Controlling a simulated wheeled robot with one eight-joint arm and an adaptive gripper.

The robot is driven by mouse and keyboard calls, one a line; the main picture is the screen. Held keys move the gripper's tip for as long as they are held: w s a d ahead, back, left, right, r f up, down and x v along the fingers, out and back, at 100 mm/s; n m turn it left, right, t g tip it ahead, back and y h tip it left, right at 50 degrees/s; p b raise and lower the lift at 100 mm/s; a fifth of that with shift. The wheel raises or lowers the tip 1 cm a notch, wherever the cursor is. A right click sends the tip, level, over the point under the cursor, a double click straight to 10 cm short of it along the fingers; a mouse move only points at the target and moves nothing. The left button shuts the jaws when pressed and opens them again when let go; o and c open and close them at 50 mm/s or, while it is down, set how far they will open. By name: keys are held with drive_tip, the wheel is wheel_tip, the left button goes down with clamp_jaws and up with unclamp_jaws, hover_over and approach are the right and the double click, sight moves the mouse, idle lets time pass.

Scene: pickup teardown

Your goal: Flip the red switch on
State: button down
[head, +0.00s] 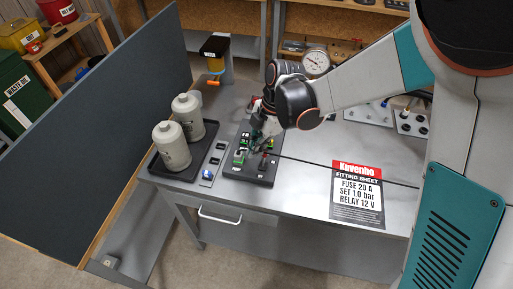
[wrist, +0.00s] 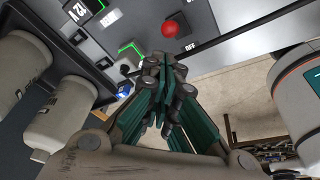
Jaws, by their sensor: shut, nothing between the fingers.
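The red switch shows as a round red knob (wrist: 170,28) on a grey panel in the wrist view, with an OFF label (wrist: 190,48) beside it. My gripper (wrist: 163,62) is shut and empty. Its fingertips lie just below the knob in the wrist view, and I cannot tell whether they touch the panel. In the head view my gripper (head: 257,134) reaches down over the far part of the board. Green-edged parts (wrist: 130,48) sit left of the fingertips.
Two pale canisters (head: 172,146) stand in a black tray (head: 195,160) left of the board. A fitting sheet (head: 357,195) lies right.

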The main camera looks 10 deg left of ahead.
drive_tip(key=shift+a, duration=0.1)
drive_tip(key=shift+s+a+r, duration=0.15)
drive_tip(key=shift+a, duration=0.05)
drive_tip(key=w+r+p, duration=0.2)
drive_tip(key=w+r, duration=0.2)
drive_tip(key=r, duration=0.4)
drive_tip(key=shift+w+d, duration=0.2)
drive_tip(key=shift+w, duration=0.05)
drive_tip(key=shift+r, duration=0.1)
